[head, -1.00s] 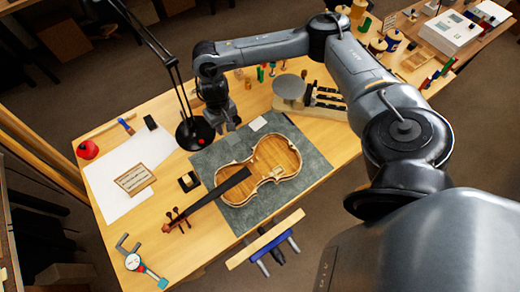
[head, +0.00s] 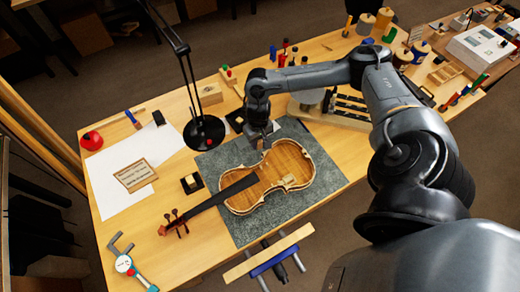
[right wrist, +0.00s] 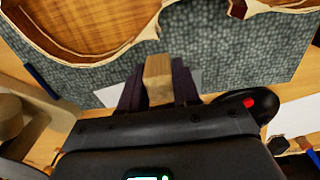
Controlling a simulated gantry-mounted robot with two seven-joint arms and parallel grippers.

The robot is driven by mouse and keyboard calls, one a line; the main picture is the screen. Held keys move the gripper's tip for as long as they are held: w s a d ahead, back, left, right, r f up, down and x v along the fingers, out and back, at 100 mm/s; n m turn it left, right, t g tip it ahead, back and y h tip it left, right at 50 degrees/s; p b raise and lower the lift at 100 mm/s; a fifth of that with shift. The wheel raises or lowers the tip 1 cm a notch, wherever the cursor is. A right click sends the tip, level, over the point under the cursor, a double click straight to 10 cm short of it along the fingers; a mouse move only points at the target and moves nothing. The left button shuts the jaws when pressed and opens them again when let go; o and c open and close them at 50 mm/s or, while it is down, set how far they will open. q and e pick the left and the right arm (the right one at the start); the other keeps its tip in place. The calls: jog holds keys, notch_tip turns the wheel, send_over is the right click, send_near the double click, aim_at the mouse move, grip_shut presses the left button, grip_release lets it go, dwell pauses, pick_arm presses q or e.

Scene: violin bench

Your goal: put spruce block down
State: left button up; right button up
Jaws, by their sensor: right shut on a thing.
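The spruce block (right wrist: 158,78) is a small pale wooden block between the fingers of my right gripper in the right wrist view. My right gripper (head: 259,141) is shut on it in the head view, above the back edge of the grey mat (head: 222,155), just behind the violin. The open violin body (head: 265,192) lies on the mat, its dark neck pointing to the lower left. It also shows at the top of the right wrist view (right wrist: 75,25). A small pale piece (head: 288,182) sits inside the body. My left gripper is not in view.
A black lamp (head: 204,131) stands left of the gripper. A wooden block (head: 210,95) lies behind it. A white sheet (head: 110,185) with a wooden sign is at the left. A clamp (head: 268,258) juts from the front edge. Bare mat shows right of the violin.

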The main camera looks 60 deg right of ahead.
aim_at(259, 152)
jog(key=shift+f+b, duration=0.45)
jog(key=shift+f, duration=1.95)
jog(key=shift+f, duration=0.1)
jog(key=o, duration=1)
